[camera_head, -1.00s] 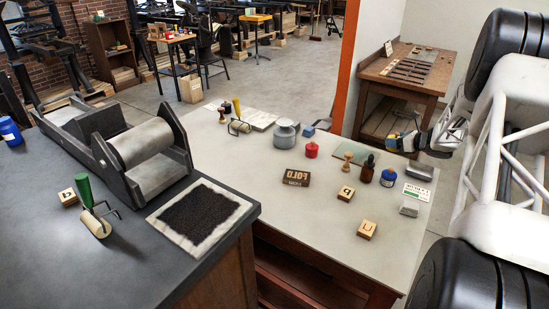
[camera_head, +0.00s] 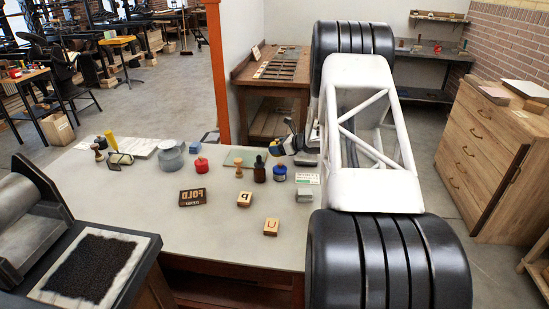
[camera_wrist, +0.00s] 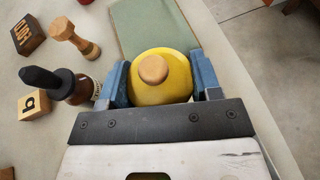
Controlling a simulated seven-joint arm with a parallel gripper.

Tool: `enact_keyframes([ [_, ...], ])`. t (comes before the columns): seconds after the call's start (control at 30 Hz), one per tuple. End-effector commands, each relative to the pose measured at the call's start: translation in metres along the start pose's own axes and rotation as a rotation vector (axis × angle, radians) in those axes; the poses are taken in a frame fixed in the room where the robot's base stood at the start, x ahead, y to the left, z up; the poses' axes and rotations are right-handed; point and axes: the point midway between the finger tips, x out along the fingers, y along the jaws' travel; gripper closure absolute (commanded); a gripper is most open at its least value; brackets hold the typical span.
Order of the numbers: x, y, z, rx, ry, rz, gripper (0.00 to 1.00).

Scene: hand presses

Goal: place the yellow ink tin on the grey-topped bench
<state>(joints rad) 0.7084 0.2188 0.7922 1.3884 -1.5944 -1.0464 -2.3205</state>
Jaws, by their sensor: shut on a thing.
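The yellow ink tin (camera_wrist: 176,90) is round with a wooden knob on its lid. In the wrist view it sits between the two blue fingers of my gripper (camera_wrist: 162,78), which is shut on its sides. In the head view my gripper (camera_head: 290,144) is at the far right part of the grey-topped bench (camera_head: 165,240), behind a small blue bottle, and the tin is mostly hidden there. I cannot tell how high the tin is above the bench top.
Near my gripper are a green mat (camera_wrist: 155,25), a dark dropper bottle (camera_wrist: 68,86) and a wooden stamp (camera_wrist: 76,40). Wooden drawers (camera_head: 485,165) stand right.

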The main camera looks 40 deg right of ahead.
Motion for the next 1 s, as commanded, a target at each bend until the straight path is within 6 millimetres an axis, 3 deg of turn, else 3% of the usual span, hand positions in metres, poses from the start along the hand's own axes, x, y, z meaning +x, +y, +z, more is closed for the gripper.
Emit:
enact_keyframes([
  [0.13,0.005,0.0,-0.011,-0.001,-0.001,-0.001,0.74],
  [0.57,0.007,0.0,-0.016,0.0,0.0,0.0,0.74],
  [1.0,0.02,0.0,-0.048,-0.001,-0.001,-0.001,0.74],
])
